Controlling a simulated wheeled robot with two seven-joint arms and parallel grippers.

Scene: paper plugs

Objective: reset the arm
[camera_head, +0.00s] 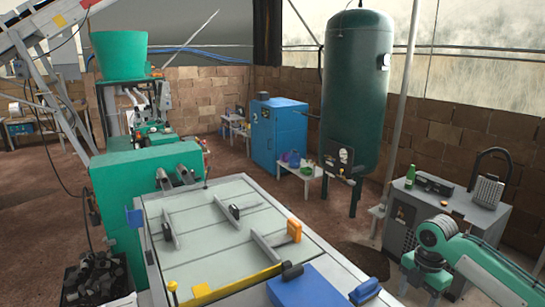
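No gripper fingers show in the head view, so I cannot see either of my grippers or whether they hold anything. A teal jointed arm-like part (470,255) with pale grey sections reaches in from the lower right edge. I cannot tell whether it is mine. No arm comes in from the left edge.
A pale work table (205,225) carries several metal guides and an orange block (294,229). A blue box (310,288) is at its near end. A green machine (140,185) stands left, a green tank (354,85) behind right, and a grey cabinet (445,205) at right. Brown floor lies between.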

